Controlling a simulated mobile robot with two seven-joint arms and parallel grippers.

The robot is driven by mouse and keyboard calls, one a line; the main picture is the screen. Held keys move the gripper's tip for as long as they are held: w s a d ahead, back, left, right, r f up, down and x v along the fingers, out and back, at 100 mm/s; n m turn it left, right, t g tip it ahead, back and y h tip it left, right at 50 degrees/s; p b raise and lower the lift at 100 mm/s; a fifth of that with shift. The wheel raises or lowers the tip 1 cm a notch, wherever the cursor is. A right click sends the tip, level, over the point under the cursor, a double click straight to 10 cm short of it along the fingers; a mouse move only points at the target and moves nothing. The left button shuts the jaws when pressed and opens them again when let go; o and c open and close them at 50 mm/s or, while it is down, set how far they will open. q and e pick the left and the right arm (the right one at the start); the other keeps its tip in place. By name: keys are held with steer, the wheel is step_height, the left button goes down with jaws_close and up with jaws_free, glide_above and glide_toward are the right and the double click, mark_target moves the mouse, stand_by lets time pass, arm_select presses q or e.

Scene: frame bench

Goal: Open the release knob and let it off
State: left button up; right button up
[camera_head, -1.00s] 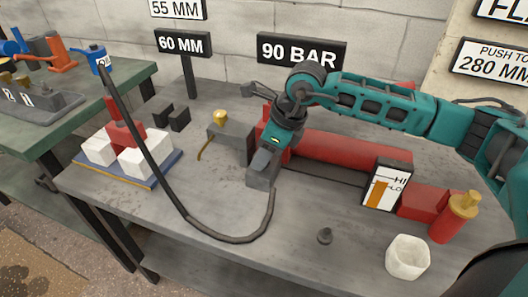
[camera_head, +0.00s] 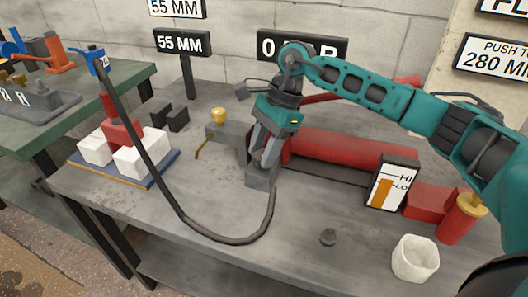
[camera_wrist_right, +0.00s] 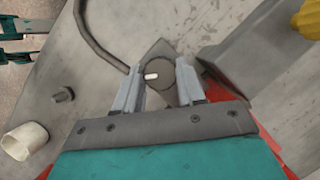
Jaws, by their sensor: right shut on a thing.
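The release knob (camera_wrist_right: 162,77) is a dark round disc with a small white mark, on a grey block (camera_head: 262,178) at the front left end of the red pump (camera_head: 340,150). My right gripper (camera_head: 262,160) points down at it and its fingers hide the knob in the head view. In the right wrist view the gripper (camera_wrist_right: 159,68) has one finger on each side of the knob and is shut on it. The pressure sign (camera_head: 300,47) is partly covered by my arm; a 0 shows at its left.
White blocks (camera_head: 140,160) stand on a blue plate. A white cup (camera_head: 415,258) and a small grey plug (camera_head: 328,237) stand at the front right. A sign reads 55 MM (camera_head: 182,43).

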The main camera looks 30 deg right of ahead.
steer(key=n+g+b, duration=0.1)
steer(key=n, duration=0.2)
steer(key=shift+w+n+h, duration=0.15)
steer(key=shift+n+h, duration=0.15)
steer(key=shift+n, duration=0.1)
steer(key=shift+n+g+b, duration=0.35)
steer(key=shift+n+g, duration=0.05)
steer(key=shift+n, duration=0.2)
steer(key=o, duration=1.1)
steer(key=shift+c, duration=0.2)
steer(key=p+v, duration=0.2)
steer(key=v, duration=1.1)
steer(key=shift+a, duration=0.2)
steer(key=shift+w, duration=0.1)
